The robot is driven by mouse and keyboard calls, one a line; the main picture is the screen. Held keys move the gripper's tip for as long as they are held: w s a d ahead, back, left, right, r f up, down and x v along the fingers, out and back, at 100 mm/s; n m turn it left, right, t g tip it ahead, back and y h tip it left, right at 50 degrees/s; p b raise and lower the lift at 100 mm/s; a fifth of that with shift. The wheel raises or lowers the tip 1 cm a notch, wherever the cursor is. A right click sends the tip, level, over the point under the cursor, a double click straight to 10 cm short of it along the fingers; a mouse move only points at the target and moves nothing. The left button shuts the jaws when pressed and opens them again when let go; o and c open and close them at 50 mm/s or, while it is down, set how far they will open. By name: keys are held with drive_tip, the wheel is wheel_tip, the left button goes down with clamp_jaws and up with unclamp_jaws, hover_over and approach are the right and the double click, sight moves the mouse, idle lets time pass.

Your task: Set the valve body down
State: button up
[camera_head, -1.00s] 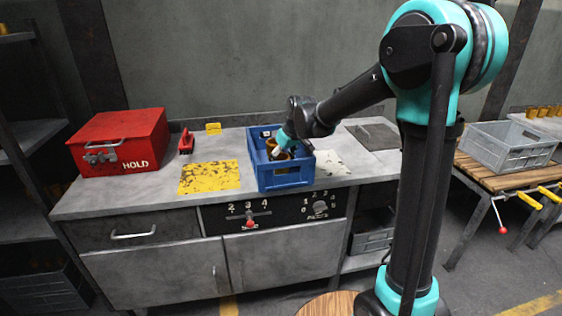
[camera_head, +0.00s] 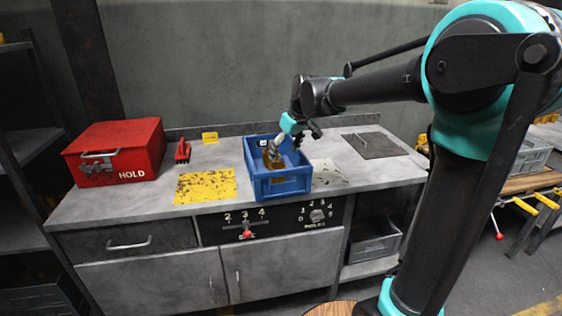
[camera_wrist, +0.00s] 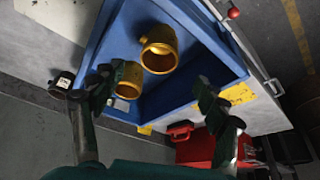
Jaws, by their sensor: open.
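The brass-coloured valve body (camera_head: 273,158) is inside the blue crate (camera_head: 283,187) on the workbench. In the wrist view two brass round-mouthed parts show in the crate, one nearer (camera_wrist: 159,52) and one beside it (camera_wrist: 131,78); I cannot tell whether they are one piece or two. My gripper (camera_head: 304,136) is open and empty, above the crate's right side, apart from the brass. In the wrist view my gripper's (camera_wrist: 160,95) two fingers are spread wide, with the crate behind them. The crate's walls hide the valve body's lower part.
A red box marked HOLD (camera_head: 117,152) stands at the bench's left. A red-handled tool (camera_head: 183,151) and a yellow worn plate (camera_head: 205,187) lie between it and the crate. A dark plate with a handle (camera_head: 374,145) lies to the right. A grey crate (camera_head: 533,154) sits on the far-right table.

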drive_tip(key=shift+v, duration=1.05)
